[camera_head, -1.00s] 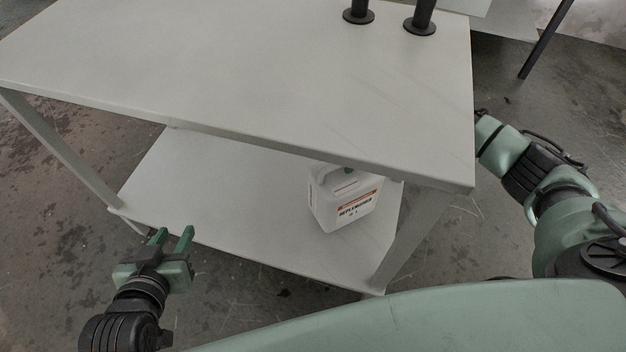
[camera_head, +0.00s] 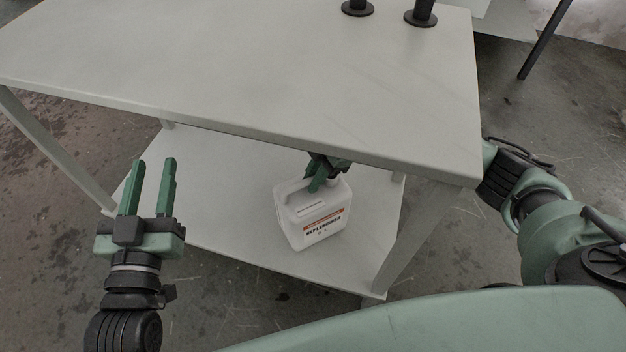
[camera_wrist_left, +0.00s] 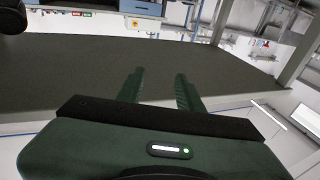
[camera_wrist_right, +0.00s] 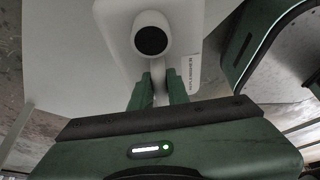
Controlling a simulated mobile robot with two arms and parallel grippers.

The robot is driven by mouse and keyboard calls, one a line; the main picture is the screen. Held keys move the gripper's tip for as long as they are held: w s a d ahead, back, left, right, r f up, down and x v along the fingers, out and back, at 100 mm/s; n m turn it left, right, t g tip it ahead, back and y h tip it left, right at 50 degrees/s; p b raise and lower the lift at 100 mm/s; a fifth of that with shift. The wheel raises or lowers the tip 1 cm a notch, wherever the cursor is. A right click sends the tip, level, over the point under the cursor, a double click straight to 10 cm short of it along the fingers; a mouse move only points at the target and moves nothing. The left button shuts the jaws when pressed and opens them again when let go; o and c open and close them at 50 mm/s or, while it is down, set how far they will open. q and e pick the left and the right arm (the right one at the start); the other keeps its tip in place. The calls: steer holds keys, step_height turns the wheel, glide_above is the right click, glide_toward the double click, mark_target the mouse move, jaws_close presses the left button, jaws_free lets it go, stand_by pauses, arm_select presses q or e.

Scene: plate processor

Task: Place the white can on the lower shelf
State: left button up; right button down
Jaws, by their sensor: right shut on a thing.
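The white can (camera_head: 312,220), with a "REPLENISHER" label, is upright at the lower shelf (camera_head: 240,245), under the front edge of the table top. I cannot tell whether its base touches the shelf. My right gripper (camera_head: 322,178) reaches in below the table top and is shut on the can's handle. In the right wrist view the can (camera_wrist_right: 185,35) shows its dark round cap, with the right gripper's fingers (camera_wrist_right: 158,90) on the handle. My left gripper (camera_head: 147,190) is open and empty, left of the shelf; its spread fingers (camera_wrist_left: 160,88) show in the left wrist view.
The table top (camera_head: 250,70) overhangs the lower shelf and hides part of my right arm. Table legs (camera_head: 415,240) stand at the shelf's corners. Two black posts (camera_head: 420,15) stand on the top at the back. The left part of the shelf is clear.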

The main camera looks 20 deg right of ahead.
arm_select(q)
steer(key=shift+r, duration=0.2)
arm_select(e)
steer(key=c, duration=1.4)
jaws_free()
steer(key=shift+f, duration=0.1)
steer(key=shift+o, duration=0.2)
